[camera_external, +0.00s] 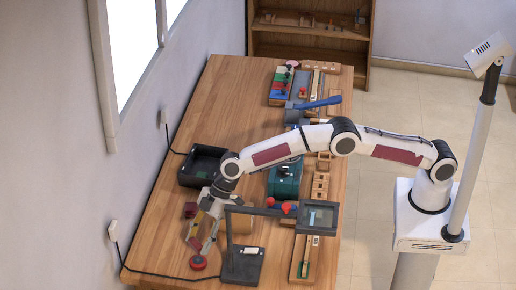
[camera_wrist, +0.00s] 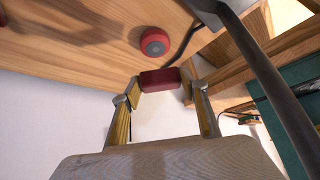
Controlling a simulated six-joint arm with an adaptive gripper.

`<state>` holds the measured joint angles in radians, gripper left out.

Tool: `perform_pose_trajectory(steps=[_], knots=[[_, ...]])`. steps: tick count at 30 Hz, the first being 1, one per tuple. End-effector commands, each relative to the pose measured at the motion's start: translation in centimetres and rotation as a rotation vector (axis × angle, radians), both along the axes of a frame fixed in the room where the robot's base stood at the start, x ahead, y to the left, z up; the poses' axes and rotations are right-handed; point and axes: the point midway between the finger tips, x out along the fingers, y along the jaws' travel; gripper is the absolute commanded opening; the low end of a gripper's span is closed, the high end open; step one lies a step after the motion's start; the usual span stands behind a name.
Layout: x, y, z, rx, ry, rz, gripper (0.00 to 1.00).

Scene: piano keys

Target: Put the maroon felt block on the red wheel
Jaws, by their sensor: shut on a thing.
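My gripper (camera_wrist: 160,80) is shut on the maroon felt block (camera_wrist: 160,79), a small dark red block held crosswise between the two wooden-looking fingers. In the external view my gripper (camera_external: 202,240) points down over the near left part of the table, and the block (camera_external: 195,243) shows small at its fingertips. The red wheel (camera_external: 198,262), a round red piece with a dark base, sits on the table just in front of the gripper. In the wrist view the red wheel (camera_wrist: 155,41) shows above the block, apart from it, with a grey centre.
A grey desk lamp or magnifier stand (camera_external: 243,264) stands close on the right. A black tray (camera_external: 205,165) lies behind. Another dark red block (camera_external: 190,209) appears beside my wrist. Several wooden racks and tools line the right side; the table's left is mostly clear.

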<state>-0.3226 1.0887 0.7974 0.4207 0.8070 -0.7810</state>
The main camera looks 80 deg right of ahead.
Motion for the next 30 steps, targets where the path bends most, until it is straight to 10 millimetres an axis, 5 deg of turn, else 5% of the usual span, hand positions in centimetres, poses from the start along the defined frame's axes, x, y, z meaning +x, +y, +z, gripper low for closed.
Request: perform_pose_trajectory(steps=[8, 21, 30], knots=[[0.0, 0.0, -0.2, -0.001, 0.001, 0.0, 0.32], [0.0, 0.0, -4.6, -0.001, 0.002, 0.001, 0.32], [0.0, 0.0, -5.0, 0.0, 0.0, 0.0, 0.32]])
